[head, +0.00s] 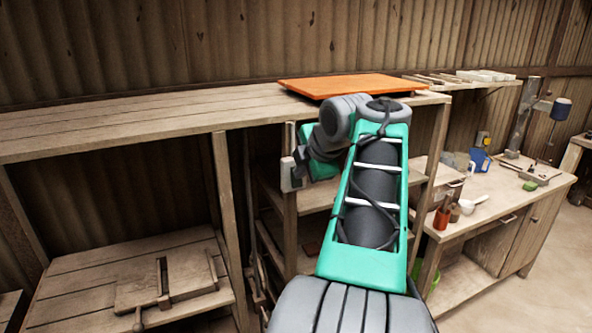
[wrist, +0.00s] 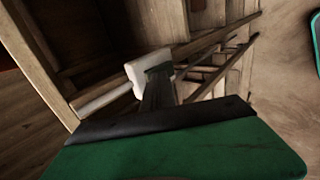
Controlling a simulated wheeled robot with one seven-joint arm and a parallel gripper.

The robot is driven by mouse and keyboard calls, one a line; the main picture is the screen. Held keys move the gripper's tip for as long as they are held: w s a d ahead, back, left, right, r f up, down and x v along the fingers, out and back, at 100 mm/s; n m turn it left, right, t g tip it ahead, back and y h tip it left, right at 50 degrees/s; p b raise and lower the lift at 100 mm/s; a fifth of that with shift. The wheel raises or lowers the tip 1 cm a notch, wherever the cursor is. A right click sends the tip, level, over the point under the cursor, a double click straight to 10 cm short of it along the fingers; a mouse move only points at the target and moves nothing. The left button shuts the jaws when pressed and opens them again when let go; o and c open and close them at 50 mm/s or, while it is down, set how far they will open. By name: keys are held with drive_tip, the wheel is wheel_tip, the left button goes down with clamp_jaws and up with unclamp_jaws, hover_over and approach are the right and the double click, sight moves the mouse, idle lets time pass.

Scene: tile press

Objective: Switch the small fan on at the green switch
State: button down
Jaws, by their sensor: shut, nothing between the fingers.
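My gripper (head: 291,174) is at the end of my green and grey arm, in front of the wooden shelf unit. In the wrist view, my gripper (wrist: 150,74) shows beyond the green hand, near wooden posts and rails. I cannot make out a fan in either view. A small green item (head: 530,186) lies on the right workbench, too small to identify. My arm hides part of the shelves.
An orange board (head: 345,86) lies on the long wooden top (head: 110,122). Open floor lies at the lower right.

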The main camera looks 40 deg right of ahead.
drive_tip(key=shift+r+p, duration=0.5)
drive_tip(key=shift+r, duration=0.25)
drive_tip(key=shift+s, duration=0.1)
drive_tip(key=p+v, duration=0.2)
drive_tip(key=v, duration=1)
drive_tip(key=shift+s+r, duration=0.15)
drive_tip(key=shift+r, duration=0.25)
drive_tip(key=shift+a, duration=0.1)
